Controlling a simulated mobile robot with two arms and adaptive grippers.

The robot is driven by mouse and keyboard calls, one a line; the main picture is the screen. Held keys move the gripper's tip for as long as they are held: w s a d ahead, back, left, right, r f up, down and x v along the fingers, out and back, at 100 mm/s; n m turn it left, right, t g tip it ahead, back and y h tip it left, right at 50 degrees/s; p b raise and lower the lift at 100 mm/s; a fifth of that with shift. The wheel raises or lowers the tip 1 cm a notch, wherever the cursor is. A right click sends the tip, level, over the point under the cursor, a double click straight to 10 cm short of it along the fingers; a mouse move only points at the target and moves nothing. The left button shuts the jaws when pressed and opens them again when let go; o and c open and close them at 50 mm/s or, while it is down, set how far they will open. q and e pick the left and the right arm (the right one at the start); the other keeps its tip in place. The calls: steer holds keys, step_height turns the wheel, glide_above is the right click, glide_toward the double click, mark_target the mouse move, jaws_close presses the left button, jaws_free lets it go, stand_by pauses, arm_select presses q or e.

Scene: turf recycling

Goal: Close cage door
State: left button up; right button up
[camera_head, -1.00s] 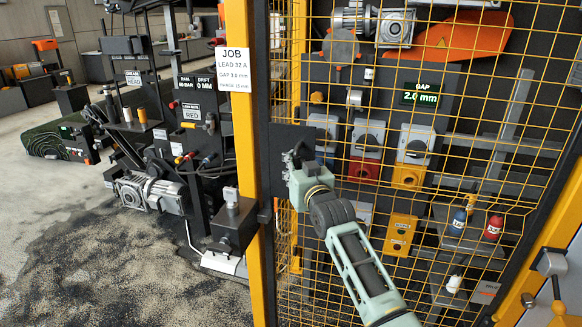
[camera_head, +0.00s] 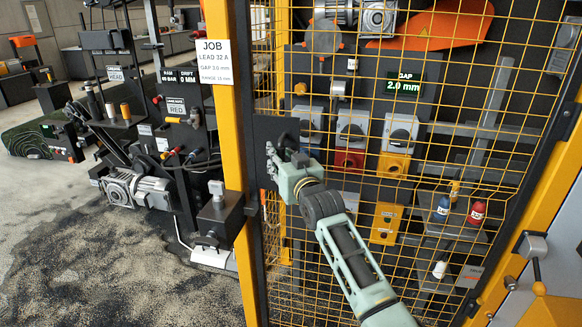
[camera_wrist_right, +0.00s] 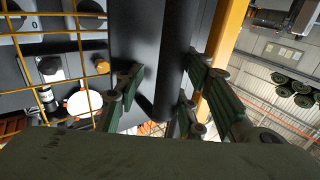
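The cage door (camera_head: 340,216) is a yellow wire mesh in a black frame. In the head view, its left black edge (camera_head: 257,215) stands beside the yellow post (camera_head: 234,150); I cannot tell whether it is latched. A dark handle plate (camera_head: 262,140) sits on that edge. My right gripper (camera_head: 277,160) is at this plate, in front of the mesh. In the right wrist view, its fingers (camera_wrist_right: 160,100) stand apart on either side of a dark upright bar (camera_wrist_right: 172,55). Firm contact on both sides is not clear. My left gripper is out of view.
Behind the mesh are a panel with rotary switches (camera_head: 352,130), a GAP display (camera_head: 404,86) and red and blue bottles (camera_head: 477,212). A black box (camera_head: 219,218) juts out by the post. Machinery (camera_head: 140,188) stands at left. The granule-strewn floor (camera_head: 110,265) at lower left is clear.

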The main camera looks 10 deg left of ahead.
steer(key=v, duration=1.1)
steer(key=shift+s+d, duration=0.25)
steer(key=shift+d, duration=0.05)
steer(key=shift+f, duration=0.1)
